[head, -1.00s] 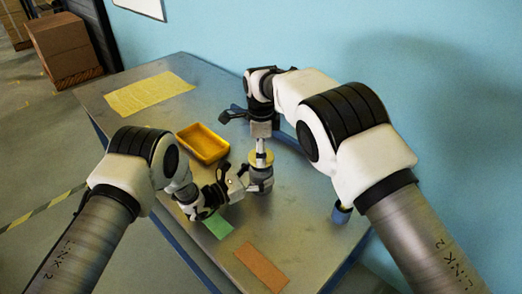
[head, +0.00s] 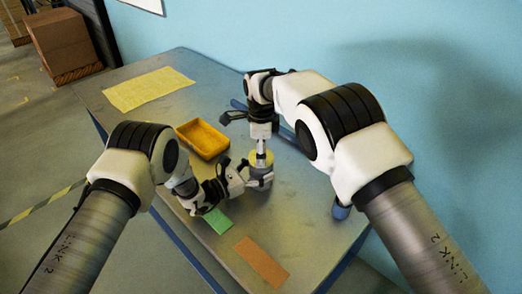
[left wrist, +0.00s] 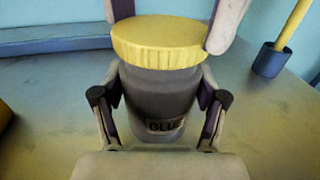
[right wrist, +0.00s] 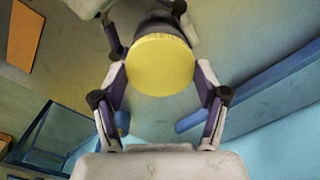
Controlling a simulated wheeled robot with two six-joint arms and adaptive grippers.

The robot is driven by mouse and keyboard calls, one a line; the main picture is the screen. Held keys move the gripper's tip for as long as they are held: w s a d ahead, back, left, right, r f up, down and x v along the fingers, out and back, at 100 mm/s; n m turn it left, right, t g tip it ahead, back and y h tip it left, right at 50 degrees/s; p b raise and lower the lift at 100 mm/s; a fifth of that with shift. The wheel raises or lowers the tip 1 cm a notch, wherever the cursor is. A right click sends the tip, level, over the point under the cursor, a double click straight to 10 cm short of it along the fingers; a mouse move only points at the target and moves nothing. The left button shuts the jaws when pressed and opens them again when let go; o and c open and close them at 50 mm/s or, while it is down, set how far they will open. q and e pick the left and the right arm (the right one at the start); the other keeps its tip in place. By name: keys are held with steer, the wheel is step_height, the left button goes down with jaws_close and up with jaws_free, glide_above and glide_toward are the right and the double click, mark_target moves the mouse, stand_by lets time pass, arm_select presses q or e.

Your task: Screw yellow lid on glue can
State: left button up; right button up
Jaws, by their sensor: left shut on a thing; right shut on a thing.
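The grey glue can (head: 262,183) stands upright on the table; its GLUE label shows in the left wrist view (left wrist: 160,95). My left gripper (head: 248,178) comes in low from the left and is shut around the can's body. The yellow lid (head: 260,160) sits level at the top of the can; its ribbed rim shows in the left wrist view (left wrist: 160,45). My right gripper (head: 261,152) points straight down from above and is shut on the lid, a finger on each side (right wrist: 160,75). The threads are hidden, so I cannot tell how tight the lid is.
A yellow tray (head: 203,139) stands left of the can. A yellow sheet (head: 148,90) lies farther back. Green (head: 217,221) and orange (head: 262,262) cards lie near the front edge. A blue cup (left wrist: 271,60) holding a yellow stick stands to the right. A blue wall borders the table.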

steer(key=shift+f, duration=0.3)
steer(key=shift+f, duration=0.1)
steer(key=shift+c, duration=0.2)
steer(key=shift+f, duration=0.1)
steer(key=shift+c, duration=0.8)
steer(key=m, duration=0.2)
steer(key=shift+m, duration=0.3)
steer(key=m, duration=1)
steer(key=shift+d, duration=0.1)
steer(key=o, duration=1)
